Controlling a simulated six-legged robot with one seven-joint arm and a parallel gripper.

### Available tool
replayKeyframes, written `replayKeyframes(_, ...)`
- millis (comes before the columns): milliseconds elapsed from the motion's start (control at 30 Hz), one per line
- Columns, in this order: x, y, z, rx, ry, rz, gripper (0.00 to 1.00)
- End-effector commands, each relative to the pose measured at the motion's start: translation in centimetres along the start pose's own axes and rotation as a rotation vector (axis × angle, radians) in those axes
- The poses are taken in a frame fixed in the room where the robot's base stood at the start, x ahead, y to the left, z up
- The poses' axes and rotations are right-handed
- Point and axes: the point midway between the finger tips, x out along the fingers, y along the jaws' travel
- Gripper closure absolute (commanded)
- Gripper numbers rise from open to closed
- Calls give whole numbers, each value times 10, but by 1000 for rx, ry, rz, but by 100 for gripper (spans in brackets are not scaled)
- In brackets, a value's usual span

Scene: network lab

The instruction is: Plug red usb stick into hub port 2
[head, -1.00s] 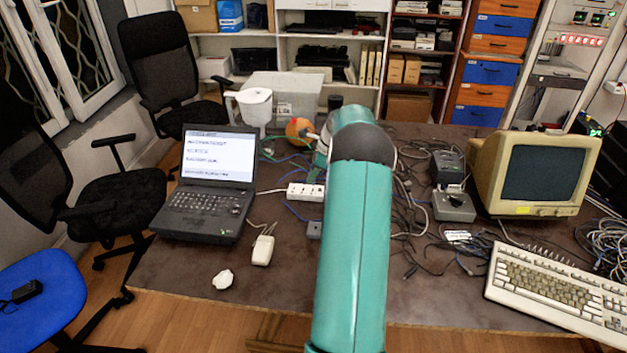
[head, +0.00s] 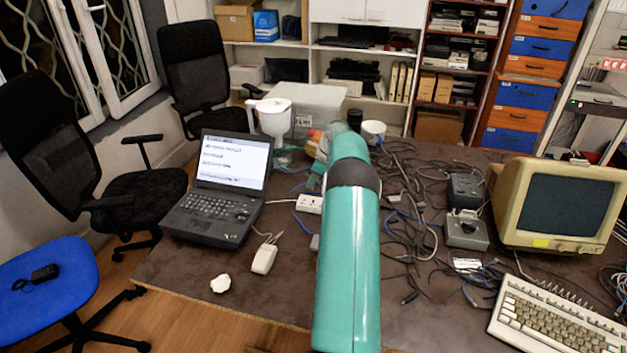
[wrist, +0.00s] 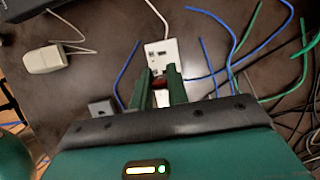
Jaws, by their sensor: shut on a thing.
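In the wrist view, my gripper (wrist: 161,77) is shut on the red USB stick (wrist: 160,84). I cannot tell whether the stick touches the hub, and port numbers are not readable. In the head view, the hub (head: 309,204) lies left of my arm, and my arm hides most of the gripper.
A small grey box (wrist: 102,107) lies left of the gripper. A beige mouse (head: 264,259) and a laptop (head: 216,190) stand to the left. Blue and green cables (wrist: 228,60) run right of the hub. A monitor (head: 562,203) and a keyboard (head: 555,318) are at right.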

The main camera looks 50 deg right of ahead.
Motion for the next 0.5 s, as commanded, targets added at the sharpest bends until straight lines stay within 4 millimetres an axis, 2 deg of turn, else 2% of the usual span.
replayKeyframes(500, 38, 0, -16, 0, 0, 3, 100)
